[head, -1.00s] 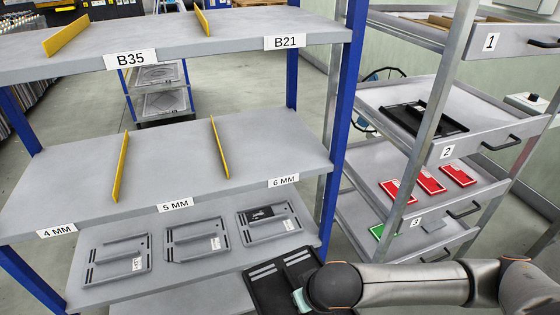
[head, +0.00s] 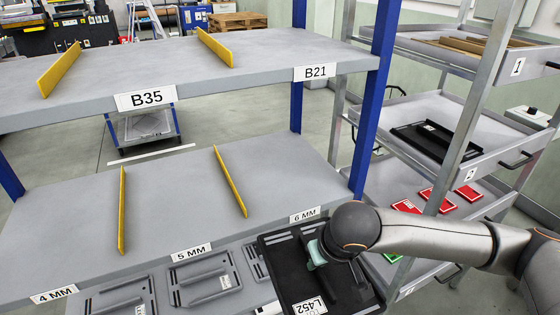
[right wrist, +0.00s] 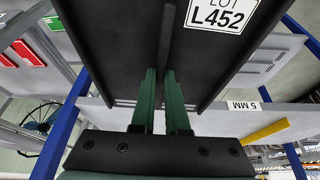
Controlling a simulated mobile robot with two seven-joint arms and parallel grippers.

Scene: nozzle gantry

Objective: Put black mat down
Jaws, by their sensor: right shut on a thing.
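The black mat (head: 277,266) is a dark tray-like piece with a raised middle rib and a white label reading L452. It hangs in front of the blue-posted rack, just below the 6 MM label. My right gripper (head: 317,254) is shut on its rib. In the right wrist view the green fingers (right wrist: 160,100) pinch the rib of the black mat (right wrist: 112,40), which fills the upper middle. My left gripper is not in view.
The grey middle shelf (head: 70,215) has yellow dividers and open space. Grey trays (head: 205,278) lie on the shelf below. At right, a cart holds a black tray (head: 425,140) on level 2 and red pieces (head: 437,200) lower down.

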